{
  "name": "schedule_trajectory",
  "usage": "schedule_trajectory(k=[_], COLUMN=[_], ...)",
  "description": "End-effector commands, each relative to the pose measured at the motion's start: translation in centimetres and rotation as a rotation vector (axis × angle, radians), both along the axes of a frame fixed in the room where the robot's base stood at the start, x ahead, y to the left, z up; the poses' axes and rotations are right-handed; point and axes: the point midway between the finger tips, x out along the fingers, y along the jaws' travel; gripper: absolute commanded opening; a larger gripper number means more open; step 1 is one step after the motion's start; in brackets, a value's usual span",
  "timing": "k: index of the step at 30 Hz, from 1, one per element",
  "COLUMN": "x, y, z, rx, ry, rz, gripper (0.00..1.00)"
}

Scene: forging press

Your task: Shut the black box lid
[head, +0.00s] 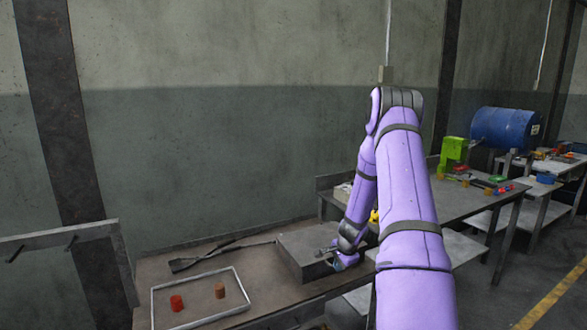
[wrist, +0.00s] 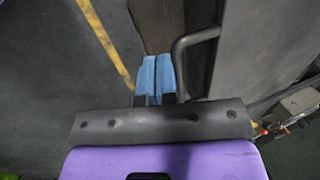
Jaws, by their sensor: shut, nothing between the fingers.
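The black box (head: 300,252) sits on the near table, left of my arm, and shows as a dark grey block with a flat top. Its lid looks down or nearly so, but I cannot tell whether it is fully shut. My gripper (head: 342,264) is at the box's right front side, partly hidden by my purple arm. In the wrist view my gripper's blue fingers (wrist: 154,80) are together and empty. A dark bent handle (wrist: 190,58) is just right of the fingers, beside a large dark panel (wrist: 265,45) that seems to be part of the box.
A tray (head: 158,303) with a red piece (head: 177,303) and a brown piece (head: 220,290) lies left of the box. A long dark tool (head: 205,257) lies behind the tray. Another table (head: 465,203) with small items stands beyond my arm.

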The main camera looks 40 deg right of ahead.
Motion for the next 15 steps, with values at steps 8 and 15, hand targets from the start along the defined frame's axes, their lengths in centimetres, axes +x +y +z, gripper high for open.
schedule_trajectory(k=[8, 15], x=[-0.2, -1.7], y=[-0.2, -0.2], z=[1.7, 4.1], rx=[-0.002, 0.002], ry=[-0.002, 0.0], rz=[0.002, 0.0], gripper=[0.0, 0.0])
